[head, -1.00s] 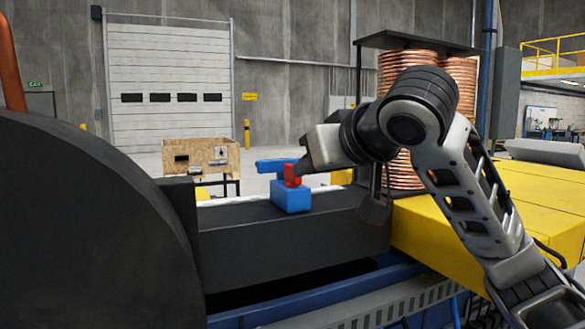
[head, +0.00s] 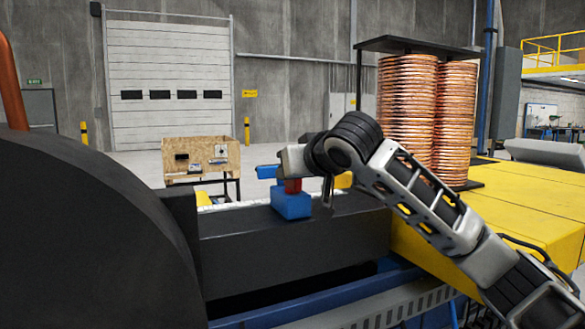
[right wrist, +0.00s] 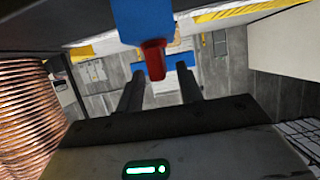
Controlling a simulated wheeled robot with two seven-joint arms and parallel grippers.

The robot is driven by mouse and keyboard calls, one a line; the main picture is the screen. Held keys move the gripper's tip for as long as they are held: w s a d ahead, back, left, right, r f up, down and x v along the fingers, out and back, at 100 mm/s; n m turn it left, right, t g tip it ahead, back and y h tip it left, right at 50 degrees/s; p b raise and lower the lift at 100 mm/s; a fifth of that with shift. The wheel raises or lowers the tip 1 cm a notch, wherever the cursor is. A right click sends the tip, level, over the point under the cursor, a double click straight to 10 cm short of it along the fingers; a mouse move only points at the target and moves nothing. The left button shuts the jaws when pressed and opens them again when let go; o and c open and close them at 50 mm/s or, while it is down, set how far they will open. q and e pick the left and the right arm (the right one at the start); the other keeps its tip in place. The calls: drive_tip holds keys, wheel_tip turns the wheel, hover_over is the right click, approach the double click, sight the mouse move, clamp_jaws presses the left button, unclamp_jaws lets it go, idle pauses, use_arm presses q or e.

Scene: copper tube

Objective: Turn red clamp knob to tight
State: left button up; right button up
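The red clamp knob (head: 292,186) shows just above the blue clamp block (head: 291,205) on the dark beam (head: 300,240). My right gripper (head: 284,170) is over the knob in the head view and hides its upper part and much of the blue bar (head: 266,171). In the right wrist view the red knob (right wrist: 154,60) projects from the blue block (right wrist: 145,22). The two dark fingers of the right gripper (right wrist: 159,74) are apart, one on each side of the knob's line, with visible gaps. The left gripper is not in view.
A large dark rounded machine part (head: 80,220) fills the left foreground. Copper coils (head: 430,120) stand on the right beside a yellow surface (head: 540,215). A wooden crate (head: 185,160) stands behind the beam. The space above the beam's left part is clear.

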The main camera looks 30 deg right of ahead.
drive_tip(key=shift+x, duration=0.85)
clamp_jaws()
